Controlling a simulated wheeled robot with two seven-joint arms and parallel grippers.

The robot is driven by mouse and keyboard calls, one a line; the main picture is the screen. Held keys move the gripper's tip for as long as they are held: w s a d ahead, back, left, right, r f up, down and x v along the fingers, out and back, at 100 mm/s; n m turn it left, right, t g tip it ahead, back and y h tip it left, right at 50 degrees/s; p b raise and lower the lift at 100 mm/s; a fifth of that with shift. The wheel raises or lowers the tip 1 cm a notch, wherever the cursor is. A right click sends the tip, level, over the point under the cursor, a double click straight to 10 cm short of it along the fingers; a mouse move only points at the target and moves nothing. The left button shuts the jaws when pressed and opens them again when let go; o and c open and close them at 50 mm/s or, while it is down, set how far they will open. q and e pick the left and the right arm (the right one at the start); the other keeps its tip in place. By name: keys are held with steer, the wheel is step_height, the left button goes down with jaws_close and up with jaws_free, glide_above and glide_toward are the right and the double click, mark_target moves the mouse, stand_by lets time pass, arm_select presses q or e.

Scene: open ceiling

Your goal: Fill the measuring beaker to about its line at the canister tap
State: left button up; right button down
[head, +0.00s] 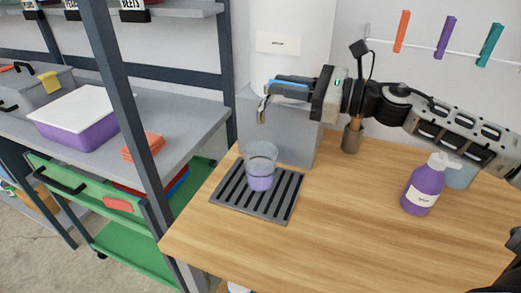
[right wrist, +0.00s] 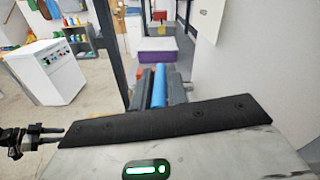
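The clear measuring beaker (head: 261,153) stands upright on the slatted drip tray (head: 285,207), below the tap spout (head: 262,112). Purple liquid (head: 260,181) fills its lower part. A thin dark band shows near the liquid's top; I cannot tell whether it is the fill line. No stream is clearly visible. The white canister (head: 305,55) stands behind. My right gripper (head: 288,88) is shut on the blue tap handle, which also shows between its fingers in the right wrist view (right wrist: 159,88). A dark, small gripper, seemingly my left one (right wrist: 52,133), shows at that view's left edge.
A purple pump bottle (head: 424,185) stands on the wooden table (head: 350,230) at the right, under my right arm. A small holder (head: 351,138) stands behind. A shelf rack (head: 125,90) with a purple tub (head: 80,125) borders the left. The table's front middle is clear.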

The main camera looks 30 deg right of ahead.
steer(key=shift+r, duration=0.1)
stand_by(0.3)
steer(key=shift+a+r+m+t+h+p, duration=0.1)
steer(key=shift+m+t+h+p, duration=0.55)
steer(key=shift+p, duration=0.25)
steer(key=shift+s+m+h+p, duration=0.1)
steer(key=shift+m+h+p, duration=0.15)
steer(key=shift+h+p, duration=0.2)
steer(key=shift+t, duration=0.35)
stand_by(2.8)
stand_by(2.2)
